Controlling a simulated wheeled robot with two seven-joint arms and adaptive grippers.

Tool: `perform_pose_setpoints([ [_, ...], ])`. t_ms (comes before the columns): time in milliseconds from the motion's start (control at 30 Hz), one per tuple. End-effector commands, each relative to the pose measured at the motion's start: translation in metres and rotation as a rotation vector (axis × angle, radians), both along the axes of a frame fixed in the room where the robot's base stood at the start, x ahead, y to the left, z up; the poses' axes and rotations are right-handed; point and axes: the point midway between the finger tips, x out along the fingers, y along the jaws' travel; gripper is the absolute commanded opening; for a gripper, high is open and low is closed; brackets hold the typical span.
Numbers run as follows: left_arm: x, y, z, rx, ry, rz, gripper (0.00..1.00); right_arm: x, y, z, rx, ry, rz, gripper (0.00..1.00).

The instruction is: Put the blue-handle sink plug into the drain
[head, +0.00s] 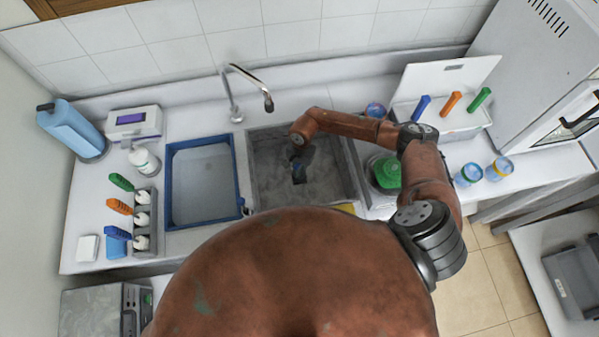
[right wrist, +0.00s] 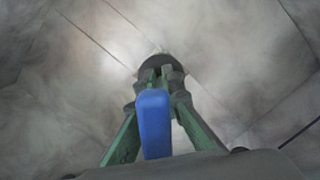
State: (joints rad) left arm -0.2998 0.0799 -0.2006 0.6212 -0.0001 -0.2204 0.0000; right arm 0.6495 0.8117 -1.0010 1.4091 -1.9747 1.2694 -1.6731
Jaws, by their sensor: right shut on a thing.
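My right arm reaches over the grey sink (head: 325,183), and my right gripper (head: 299,174) is down inside the basin. In the right wrist view the right gripper (right wrist: 160,85) is shut on the blue-handle sink plug. The plug's blue handle (right wrist: 154,124) stands between the green fingers, and its dark round base (right wrist: 161,62) shows beyond the fingertips. A pale rim (right wrist: 160,50) shows just past the dark base. I cannot tell whether the plug sits in the drain or only over it. The drain itself is hidden. My left gripper is not in view.
A curved faucet (head: 240,90) rises behind the sink. A blue-rimmed tray (head: 203,182) stands to its left, and a rack (head: 145,222) with several coloured handles is further left. A green-topped container (head: 387,174) stands right of the sink.

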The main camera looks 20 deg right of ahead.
Motion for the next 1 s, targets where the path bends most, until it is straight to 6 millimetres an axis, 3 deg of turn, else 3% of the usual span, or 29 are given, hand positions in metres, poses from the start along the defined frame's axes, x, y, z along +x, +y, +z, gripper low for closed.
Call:
perform_pose_setpoints([
  [567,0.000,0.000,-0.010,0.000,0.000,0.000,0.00,0.000,0.000,-0.010,0.001,-0.001,0.000,0.00],
  [600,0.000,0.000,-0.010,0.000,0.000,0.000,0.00,0.000,0.000,-0.009,0.001,-0.001,0.000,0.09],
  [833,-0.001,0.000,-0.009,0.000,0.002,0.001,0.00,0.000,0.000,-0.009,0.000,0.000,0.000,0.25],
  [1000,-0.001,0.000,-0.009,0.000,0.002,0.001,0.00,0.000,0.000,-0.009,0.000,0.000,0.000,0.27],
])
